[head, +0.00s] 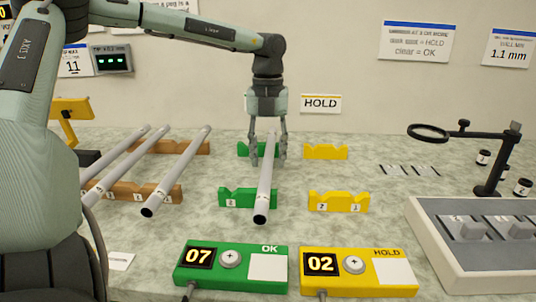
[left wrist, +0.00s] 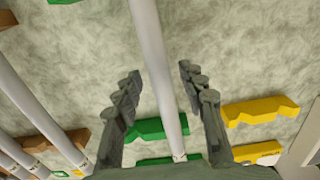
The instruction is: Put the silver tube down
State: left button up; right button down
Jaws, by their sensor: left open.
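A silver tube (head: 265,185) lies lengthwise across the green front rest (head: 235,198) and the green back rest (head: 243,149). My left gripper (head: 267,156) is open, with its fingers on either side of this tube near its far part. The left wrist view shows the tube (left wrist: 152,60) running between the spread fingers (left wrist: 163,90), with a gap on each side. Several other silver tubes (head: 172,173) lie on the brown rests (head: 165,193) to the left. My right gripper is in neither view.
Empty yellow rests (head: 338,201) stand right of the green ones. A green OK counter box (head: 230,268) reads 07 and a yellow HOLD box (head: 358,273) reads 02 at the front. A magnifier stand (head: 490,165) and a grey tray (head: 428,235) stand at the right.

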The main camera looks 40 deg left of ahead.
aim_at(268, 157)
pick_arm(q)
jog(key=shift+r, duration=0.15)
notch_tip(268, 157, up, 12)
dwell(0.4)
dwell(0.4)
